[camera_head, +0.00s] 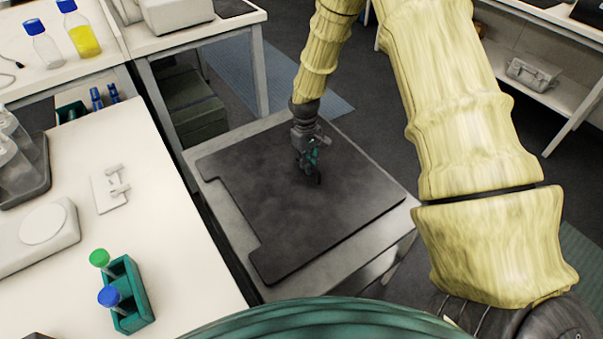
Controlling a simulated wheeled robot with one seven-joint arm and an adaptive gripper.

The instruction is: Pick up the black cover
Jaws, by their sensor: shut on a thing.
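The black cover (240,185) is a large flat dark panel with a notched left edge. It lies over, or just above, a grey metal-topped table (228,205) in the middle of the view; I cannot tell if there is a gap beneath it. My gripper (312,172) reaches down to the cover's upper middle, fingers pointing down. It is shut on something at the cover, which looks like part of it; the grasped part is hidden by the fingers.
A white bench (175,235) at the left holds a teal tube rack (135,305) with green- and blue-capped tubes, and a white device (45,235). Another white table (200,30) stands behind. A shelf with a grey box (533,73) is at the right.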

